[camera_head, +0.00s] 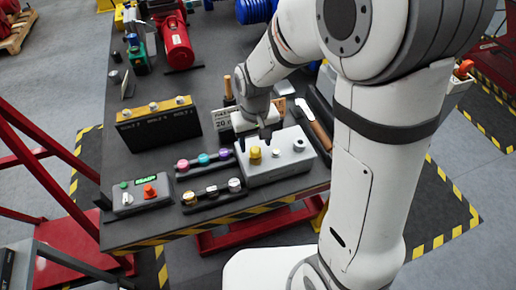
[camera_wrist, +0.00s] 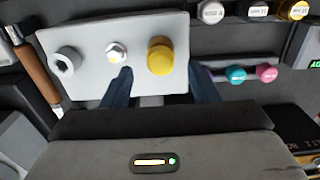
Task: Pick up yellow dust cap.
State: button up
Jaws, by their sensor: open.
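The yellow dust cap (camera_head: 255,153) stands upright on top of a light grey box (camera_head: 279,172) near the table's front edge. It also shows in the wrist view (camera_wrist: 160,58), at the right end of a row of three fittings. My gripper (camera_head: 255,139) is open and just behind the cap in the head view. In the wrist view my gripper (camera_wrist: 161,78) has its dark fingers apart, pointing toward the box, one on each side of the cap's column in the picture. The cap looks free of both fingers. The exact height gap cannot be told.
A silver fitting (camera_wrist: 116,53) and a grey ring-shaped fitting (camera_wrist: 67,61) share the box top. Left of the box are a rack of coloured caps (camera_head: 204,159), a rack of pale and yellow caps (camera_head: 212,190) and a button box (camera_head: 139,196). A wooden-handled tool (camera_head: 319,133) lies right.

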jog(key=shift+f, duration=1.25)
jog(key=shift+c, duration=0.5)
grip_shut()
jog(key=shift+r, duration=0.1)
